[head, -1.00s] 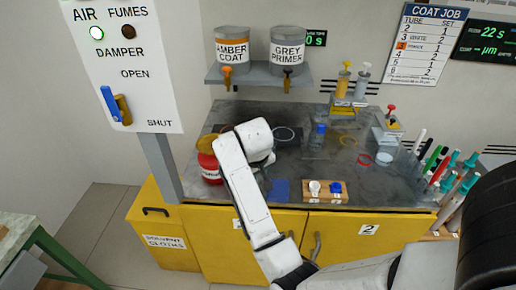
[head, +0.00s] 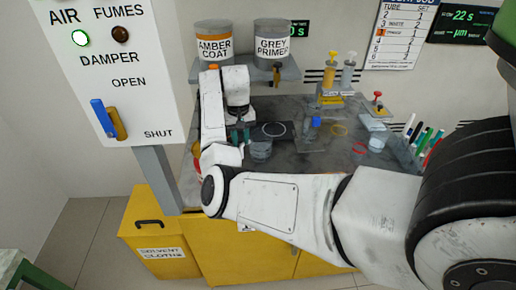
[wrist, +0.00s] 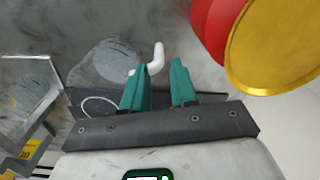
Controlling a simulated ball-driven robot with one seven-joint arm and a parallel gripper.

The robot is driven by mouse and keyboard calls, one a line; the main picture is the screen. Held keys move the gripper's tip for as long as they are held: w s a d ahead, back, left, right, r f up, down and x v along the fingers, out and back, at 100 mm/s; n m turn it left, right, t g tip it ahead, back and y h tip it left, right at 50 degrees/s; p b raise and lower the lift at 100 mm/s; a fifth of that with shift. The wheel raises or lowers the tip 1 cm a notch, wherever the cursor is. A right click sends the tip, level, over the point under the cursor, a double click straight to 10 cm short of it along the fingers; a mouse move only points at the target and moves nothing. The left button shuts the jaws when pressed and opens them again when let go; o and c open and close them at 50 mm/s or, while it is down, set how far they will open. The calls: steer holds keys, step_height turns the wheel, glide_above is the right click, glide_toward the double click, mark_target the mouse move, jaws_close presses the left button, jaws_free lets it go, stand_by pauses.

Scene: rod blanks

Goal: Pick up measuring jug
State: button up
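The measuring jug (head: 261,149) is a clear, greyish vessel on the dark bench top, just right of my gripper in the head view. In the wrist view the jug (wrist: 100,65) lies beyond the left fingertip, and its white handle (wrist: 156,58) reaches across to the gap between the fingertips. My gripper (wrist: 160,72) has two teal fingers, apart, with nothing clearly held between them. In the head view my gripper (head: 240,134) is low over the bench at the jug's left side. Whether a finger touches the handle I cannot tell.
A red can with a yellow top (wrist: 275,45) is close to the right finger; my arm mostly hides it in the head view. A dark plate with a white ring (head: 273,130) lies by the jug. Pots on a shelf (head: 290,71) hang above. Another clear vessel (head: 377,142) stands farther right.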

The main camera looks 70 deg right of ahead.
mark_target(241, 151)
steer(key=shift+s+a+f+p, duration=0.1)
steer(key=shift+f+p, duration=0.1)
steer(key=shift+f, duration=1.3)
steer(key=shift+a+f+p, duration=0.1)
steer(key=shift+f+p, duration=0.1)
steer(key=shift+f, duration=1.3)
jaws_close()
steer(key=shift+d, duration=0.1)
